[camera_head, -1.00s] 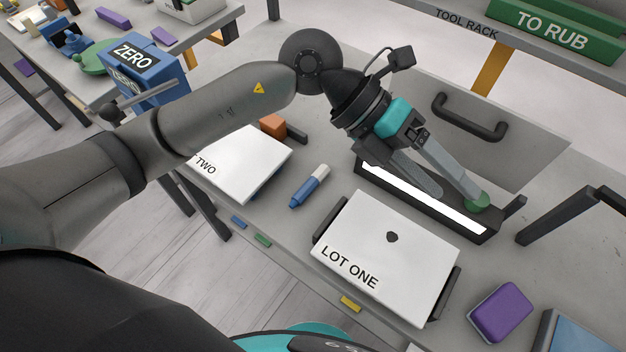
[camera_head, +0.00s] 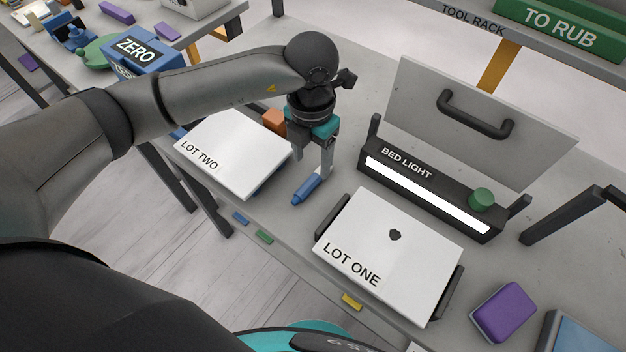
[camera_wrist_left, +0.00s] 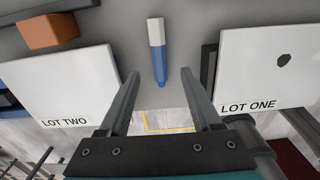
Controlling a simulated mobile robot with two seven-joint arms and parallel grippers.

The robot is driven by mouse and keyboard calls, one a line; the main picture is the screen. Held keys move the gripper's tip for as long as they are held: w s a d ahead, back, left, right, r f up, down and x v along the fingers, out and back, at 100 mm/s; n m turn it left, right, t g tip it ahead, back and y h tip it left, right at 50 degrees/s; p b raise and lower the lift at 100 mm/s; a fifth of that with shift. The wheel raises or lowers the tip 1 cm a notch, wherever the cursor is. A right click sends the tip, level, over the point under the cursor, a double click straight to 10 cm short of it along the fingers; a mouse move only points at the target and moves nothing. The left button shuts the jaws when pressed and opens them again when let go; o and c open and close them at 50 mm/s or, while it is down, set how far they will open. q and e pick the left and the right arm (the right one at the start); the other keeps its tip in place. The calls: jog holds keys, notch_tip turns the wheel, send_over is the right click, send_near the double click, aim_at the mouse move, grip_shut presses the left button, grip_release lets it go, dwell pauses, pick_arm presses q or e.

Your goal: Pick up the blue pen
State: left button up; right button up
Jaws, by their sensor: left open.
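The blue pen (camera_head: 306,188) lies on the grey slab between the LOT TWO board and the LOT ONE board. In the head view my left gripper (camera_head: 312,172) is over its upper end and hides part of it. In the left wrist view the pen (camera_wrist_left: 157,55) shows its white part at the top and its blue part below. My right gripper is not in view.
The LOT TWO board (camera_head: 232,155) lies left of the pen and the LOT ONE board (camera_head: 390,255) right of it. An orange block (camera_head: 274,121) stands behind. The black BED LIGHT bar (camera_head: 420,185) with a green knob (camera_head: 482,199) is further right. A purple block (camera_head: 503,312) lies at lower right.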

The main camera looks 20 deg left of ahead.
aim_at(312, 180)
pick_arm(q)
jog(key=f, duration=0.7)
jog(key=shift+w+f, duration=0.2)
grip_shut()
dwell(0.4)
